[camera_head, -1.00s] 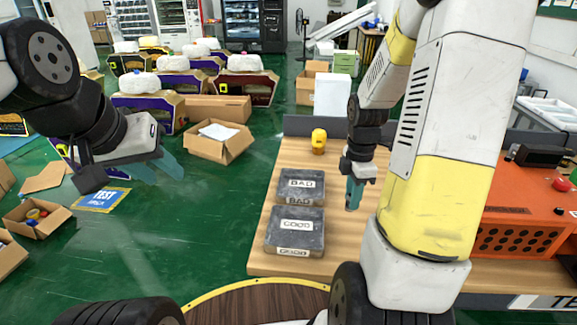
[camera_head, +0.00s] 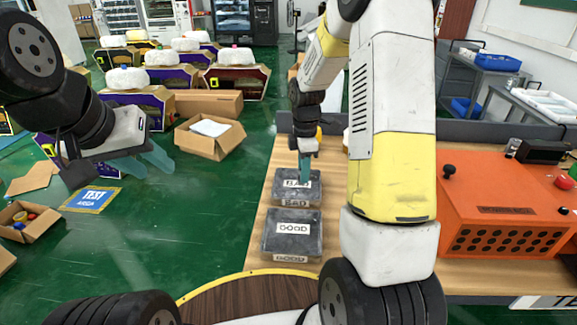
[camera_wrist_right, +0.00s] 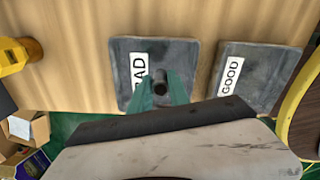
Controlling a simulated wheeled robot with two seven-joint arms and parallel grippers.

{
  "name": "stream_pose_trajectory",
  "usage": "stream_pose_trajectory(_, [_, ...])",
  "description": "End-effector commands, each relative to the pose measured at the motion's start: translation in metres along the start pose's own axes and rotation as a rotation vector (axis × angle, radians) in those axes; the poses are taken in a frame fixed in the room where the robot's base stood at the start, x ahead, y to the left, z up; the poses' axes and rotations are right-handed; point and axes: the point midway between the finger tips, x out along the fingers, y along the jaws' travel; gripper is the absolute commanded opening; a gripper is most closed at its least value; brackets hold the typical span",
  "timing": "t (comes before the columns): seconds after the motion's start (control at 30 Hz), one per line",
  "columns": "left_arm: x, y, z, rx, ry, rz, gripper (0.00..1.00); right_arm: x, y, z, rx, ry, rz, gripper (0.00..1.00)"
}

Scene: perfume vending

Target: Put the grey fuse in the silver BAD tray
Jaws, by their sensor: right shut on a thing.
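The BAD tray (camera_head: 280,192) is a dark, worn grey slab-like tray with a white label, on the wooden table; it also shows in the right wrist view (camera_wrist_right: 190,56). My right gripper (camera_head: 305,181) has teal fingers pointing down over the BAD tray's far part. In the right wrist view, my right gripper (camera_wrist_right: 160,82) is shut on the fuse (camera_wrist_right: 160,88), seen as a small dark round end between the fingertips. Its clearance above the tray is hard to tell. My left gripper (camera_head: 148,161) is open and empty above the green floor, away from the table.
The GOOD tray (camera_head: 272,240) lies nearer me, beside the BAD tray. A yellow object (camera_wrist_right: 14,56) stands on the table beyond the BAD tray. An orange machine (camera_head: 500,205) fills the table's right side. Cardboard boxes (camera_head: 208,138) sit on the floor at left.

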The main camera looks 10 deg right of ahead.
Motion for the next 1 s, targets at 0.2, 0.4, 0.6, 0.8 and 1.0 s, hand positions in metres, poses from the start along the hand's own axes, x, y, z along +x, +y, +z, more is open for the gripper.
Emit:
stream_pose_trajectory(0.2, [0.0,0.0,0.0,0.0,0.0,0.0,0.36,0.002,0.011,-0.009,0.001,0.0,-0.001,0.0])
stream_pose_trajectory(0.4, [0.0,0.0,0.0,0.0,0.0,0.0,0.36,0.027,0.015,-0.013,0.001,-0.001,-0.005,0.0])
stream_pose_trajectory(0.6, [0.0,0.0,0.0,0.0,0.0,0.0,0.36,0.037,0.016,-0.013,0.001,0.0,0.0,0.0])
stream_pose_trajectory(0.8, [0.0,0.0,0.0,0.0,0.0,0.0,0.36,0.039,0.016,-0.013,0.001,0.0,-0.001,0.0])
stream_pose_trajectory(1.0, [0.0,0.0,0.0,0.0,0.0,0.0,0.36,0.04,0.016,-0.013,0.001,0.0,-0.001,0.44])
